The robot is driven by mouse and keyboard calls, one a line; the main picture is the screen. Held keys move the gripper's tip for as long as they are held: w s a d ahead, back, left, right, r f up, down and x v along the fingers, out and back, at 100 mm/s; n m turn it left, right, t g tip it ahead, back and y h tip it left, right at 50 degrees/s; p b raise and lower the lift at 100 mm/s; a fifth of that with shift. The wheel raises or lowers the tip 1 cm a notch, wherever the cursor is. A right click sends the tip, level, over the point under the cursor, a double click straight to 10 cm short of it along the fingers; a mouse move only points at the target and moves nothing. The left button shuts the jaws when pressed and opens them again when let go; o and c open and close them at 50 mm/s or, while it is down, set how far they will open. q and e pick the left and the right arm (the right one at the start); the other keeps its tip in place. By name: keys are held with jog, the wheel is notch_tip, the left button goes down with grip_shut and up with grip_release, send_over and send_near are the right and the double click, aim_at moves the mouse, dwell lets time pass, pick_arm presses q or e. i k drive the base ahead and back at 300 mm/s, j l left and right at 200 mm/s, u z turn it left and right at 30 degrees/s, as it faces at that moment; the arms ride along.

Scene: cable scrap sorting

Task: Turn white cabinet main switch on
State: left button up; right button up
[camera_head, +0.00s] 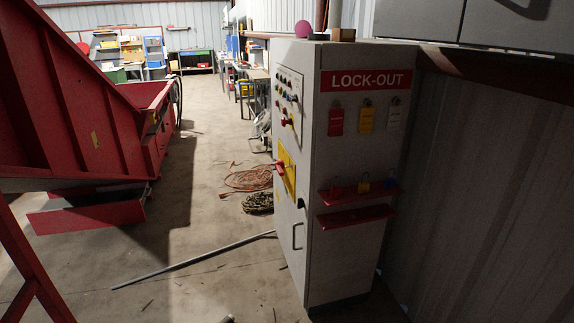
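The white cabinet (345,262) stands right of centre, with its control face turned left and seen at a steep angle. The main switch (279,166) is a red handle on a yellow plate (288,178) about halfway up that face. I cannot tell from this angle whether it is on or off. Above it is a panel of small buttons and lamps (290,90), with another red knob (287,121). A dark latch and a door handle (297,236) are lower down. Neither of my grippers is in view.
The cabinet's near side has a LOCK-OUT sign (364,80), hanging tags and a red padlock shelf (357,196). A long pole (190,262), an orange cable coil (248,179) and a dark chain-like pile (258,203) lie on the floor. A large red machine (60,110) stands left.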

aim_at(279, 164)
jog(key=i+j+z, duration=0.25)
jog(key=z, duration=0.3)
jog(key=i+j+z, duration=0.1)
jog(key=z, duration=0.25)
jog(key=i+j+z, duration=0.25)
jog(key=j+z, duration=0.25)
jog(key=i+j+z, duration=0.1)
jog(key=j+z, duration=0.15)
jog(key=i+j+z, duration=0.1)
jog(key=j, duration=0.4)
jog(key=i+j+z, duration=0.15)
jog(key=j, duration=0.4)
